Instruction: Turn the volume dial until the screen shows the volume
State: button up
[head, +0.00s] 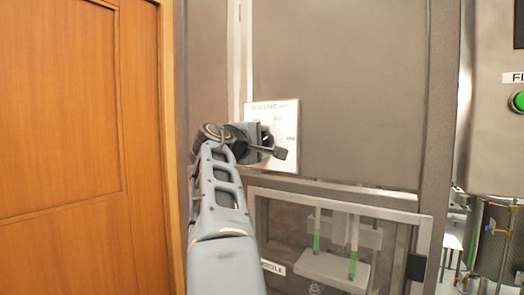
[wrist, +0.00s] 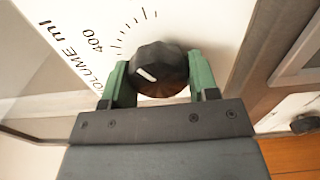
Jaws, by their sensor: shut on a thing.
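The volume dial (wrist: 158,66) is a dark, ridged knob with a white pointer mark, seen close in the wrist view. It sits on a white plate (wrist: 105,18) printed with "VOLUME ml", tick marks and "400". My gripper (wrist: 158,82) has its two green fingers on either side of the dial and is shut on it. In the head view, my gripper (head: 265,138) is at the dial plate (head: 284,112) on the grey machine front and hides the dial and part of the scale. The screen's reading is not visible in either view.
A wooden door (head: 70,150) stands to the left. Below the plate is a windowed compartment (head: 340,192) with green-marked tubes and a "NOZZLE" label. A green button (head: 518,101) is on the steel cabinet at the far right.

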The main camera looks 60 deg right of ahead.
jog(key=m+b, duration=0.2)
jog(key=m, duration=0.4)
jog(key=shift+b, duration=0.4)
jog(key=shift+m, duration=0.3)
jog(key=o, duration=0.9)
jog(key=shift+r, duration=0.1)
jog(key=shift+a, duration=0.15)
jog(key=a+b, duration=0.3)
jog(key=a, duration=1)
jog(key=shift+a, duration=0.3)
